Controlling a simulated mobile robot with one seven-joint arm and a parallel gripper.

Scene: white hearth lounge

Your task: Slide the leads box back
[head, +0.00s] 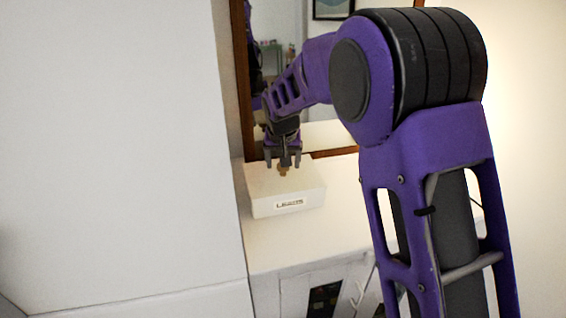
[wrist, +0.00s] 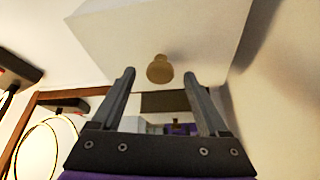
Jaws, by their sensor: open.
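The leads box (head: 262,192) is a white box with a "LEADS" label on its front, standing on a white cabinet top (head: 270,252). A small brass knob (head: 283,171) sits on it. In the wrist view the box (wrist: 165,30) fills the upper middle, and its knob (wrist: 159,69) shows between the fingertips. My gripper (head: 283,160) is over the box, pointing down, with its fingers on either side of the knob. In the wrist view my gripper (wrist: 160,76) is open, with gaps between each finger and the knob.
A wood-framed mirror (head: 300,40) stands behind the box at the back of the cabinet. A tall white wall or panel (head: 110,150) rises close to the left of the box. The cabinet top to the right of the box is partly hidden by my arm.

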